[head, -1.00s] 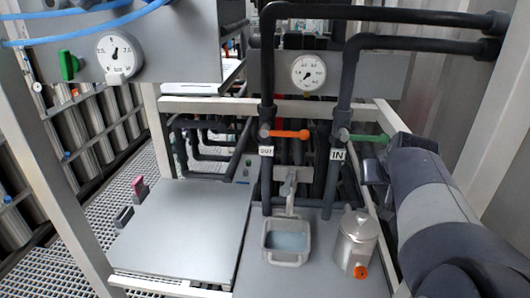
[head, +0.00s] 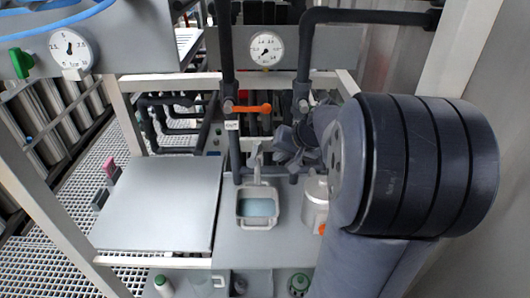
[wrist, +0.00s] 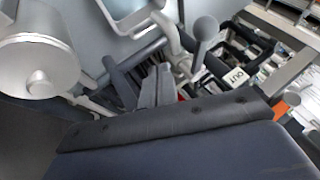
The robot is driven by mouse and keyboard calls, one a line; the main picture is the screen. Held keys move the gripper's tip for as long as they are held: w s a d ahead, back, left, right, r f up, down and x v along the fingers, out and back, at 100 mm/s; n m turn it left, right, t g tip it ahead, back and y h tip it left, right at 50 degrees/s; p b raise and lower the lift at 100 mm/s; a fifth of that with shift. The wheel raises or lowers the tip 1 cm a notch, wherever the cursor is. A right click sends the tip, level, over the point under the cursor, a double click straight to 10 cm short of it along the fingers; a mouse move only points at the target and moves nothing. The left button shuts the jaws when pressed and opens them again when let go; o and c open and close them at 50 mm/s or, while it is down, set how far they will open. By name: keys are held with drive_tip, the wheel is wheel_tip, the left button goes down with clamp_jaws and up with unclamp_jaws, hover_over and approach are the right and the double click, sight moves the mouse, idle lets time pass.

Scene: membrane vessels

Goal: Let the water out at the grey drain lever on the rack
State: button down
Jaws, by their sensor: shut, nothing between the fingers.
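The grey drain lever (head: 256,150) stands on the rack above a small grey basin (head: 242,209). Bluish water lies in the basin. In the wrist view the lever (wrist: 204,32) shows a round knob on a stem beside its bent spout, and the basin's edge (wrist: 150,10) is at the top. My gripper (head: 279,158) is just right of the lever in the head view, partly hidden by its own body. In the wrist view its shut, empty fingers (wrist: 157,84) point up below the lever, seemingly apart from it.
An orange lever (head: 251,109) is on the pipe above, with the OUT tag (wrist: 236,77) near it in the wrist view. A metal can (head: 313,203) stands right of the basin, close to my arm. A flat grey panel (head: 160,205) lies left. A gauge (head: 267,49) hangs above.

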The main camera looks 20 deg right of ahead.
sight(255, 153)
drive_tip(key=w+a, duration=0.1)
drive_tip(key=w+a+p, duration=0.1)
drive_tip(key=a, duration=0.1)
drive_tip(key=shift+w+a+f, duration=0.15)
drive_tip(key=shift+w+a, duration=0.05)
drive_tip(key=shift+a, duration=0.05)
